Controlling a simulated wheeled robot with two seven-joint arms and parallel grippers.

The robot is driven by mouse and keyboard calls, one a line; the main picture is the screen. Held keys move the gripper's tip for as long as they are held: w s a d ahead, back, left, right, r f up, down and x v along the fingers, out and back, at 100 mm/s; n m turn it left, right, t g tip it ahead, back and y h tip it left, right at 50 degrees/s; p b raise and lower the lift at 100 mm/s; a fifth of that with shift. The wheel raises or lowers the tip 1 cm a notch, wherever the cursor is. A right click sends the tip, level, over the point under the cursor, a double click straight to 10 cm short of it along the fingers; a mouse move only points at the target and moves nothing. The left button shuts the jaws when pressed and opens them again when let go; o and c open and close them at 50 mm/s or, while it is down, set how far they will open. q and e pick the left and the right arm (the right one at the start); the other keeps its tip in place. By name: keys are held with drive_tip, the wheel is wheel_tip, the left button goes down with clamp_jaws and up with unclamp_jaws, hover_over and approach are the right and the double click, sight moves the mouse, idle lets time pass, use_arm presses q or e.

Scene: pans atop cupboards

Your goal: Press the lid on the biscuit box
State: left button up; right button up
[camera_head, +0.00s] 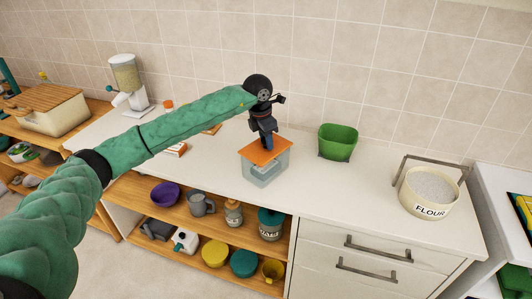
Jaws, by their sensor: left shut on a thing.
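The biscuit box (266,172) is a clear, pale container on the white counter, near the middle of the view. Its orange lid (256,152) lies across the top of it; I cannot tell whether it is pressed down all round. My left gripper (267,144) points down from above and is shut on the lid. Its fingertips are small and partly hidden against the lid. My right gripper is not in view.
A green container (338,142) stands to the right of the box, by the tiled wall. A flour pot (430,192) with a handle stands farther right. A dispenser (126,80) is at the back left. The counter (335,190) between box and flour pot is clear.

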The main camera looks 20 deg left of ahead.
use_arm(q)
drive_tip(key=shift+f+b, duration=0.55)
drive_tip(key=shift+f, duration=0.2)
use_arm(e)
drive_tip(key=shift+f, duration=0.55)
use_arm(q)
drive_tip(key=o, duration=1.1)
drive_tip(key=shift+c, duration=0.2)
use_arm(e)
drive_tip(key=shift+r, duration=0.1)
use_arm(q)
drive_tip(key=r+b, duration=0.1)
drive_tip(key=r, duration=0.3)
drive_tip(key=r+b, duration=0.1)
drive_tip(key=r, duration=0.1)
drive_tip(key=shift+s+a+r+b, duration=0.35)
drive_tip(key=shift+a+r, duration=0.05)
drive_tip(key=shift+r, duration=0.45)
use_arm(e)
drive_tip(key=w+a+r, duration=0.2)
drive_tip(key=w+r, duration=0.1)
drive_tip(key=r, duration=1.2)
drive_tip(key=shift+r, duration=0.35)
